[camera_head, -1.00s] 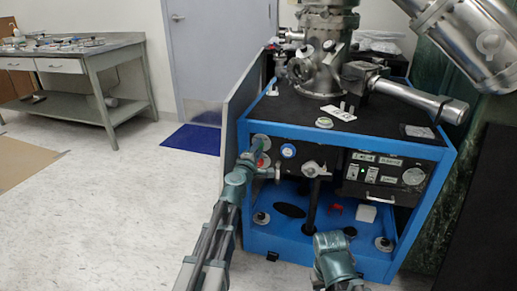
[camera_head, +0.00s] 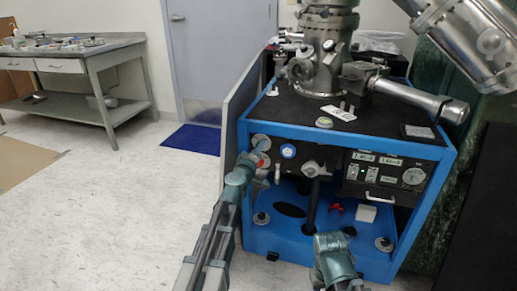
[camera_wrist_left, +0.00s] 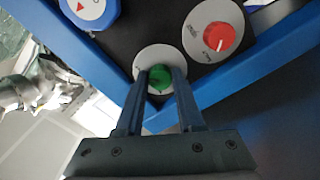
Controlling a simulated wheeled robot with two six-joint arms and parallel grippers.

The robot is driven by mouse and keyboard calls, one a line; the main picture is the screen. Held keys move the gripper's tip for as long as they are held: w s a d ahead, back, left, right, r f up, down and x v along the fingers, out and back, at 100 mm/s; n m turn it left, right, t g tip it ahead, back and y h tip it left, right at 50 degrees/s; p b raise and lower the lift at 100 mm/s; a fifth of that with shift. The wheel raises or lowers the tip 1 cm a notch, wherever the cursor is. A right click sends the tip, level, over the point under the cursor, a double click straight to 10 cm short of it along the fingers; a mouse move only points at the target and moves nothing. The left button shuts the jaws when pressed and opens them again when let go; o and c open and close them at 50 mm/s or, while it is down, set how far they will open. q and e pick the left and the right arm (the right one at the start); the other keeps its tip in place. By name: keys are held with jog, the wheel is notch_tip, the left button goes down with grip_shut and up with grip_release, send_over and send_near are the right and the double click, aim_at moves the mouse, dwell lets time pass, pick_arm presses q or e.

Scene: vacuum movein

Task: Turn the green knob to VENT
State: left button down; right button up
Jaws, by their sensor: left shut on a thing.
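The green knob (camera_wrist_left: 160,78) sits on a round white plate (camera_wrist_left: 143,62) in the left wrist view. My left gripper (camera_wrist_left: 165,74) has a finger on either side of the knob and is shut on it. The plate's lettering is too small to read, so I cannot tell which mark the knob points to. In the head view my left gripper (camera_head: 256,158) reaches the left end of the black front panel and mostly hides the knob. A teal part of my right arm shows at the bottom, but its gripper fingers do not show.
A red knob (camera_wrist_left: 219,37) on a grey plate and a blue-rimmed gauge (camera_wrist_left: 88,8) are close to the green one. The blue frame (camera_head: 243,215) edges the panel. A metal valve handle (camera_head: 314,169) sticks out to the right. The floor at left is clear.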

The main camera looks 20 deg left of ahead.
pick_arm(q)
jog(key=shift+s, duration=0.1)
dwell(0.3)
jog(key=c, duration=0.5)
grip_release()
jog(key=shift+s, duration=0.1)
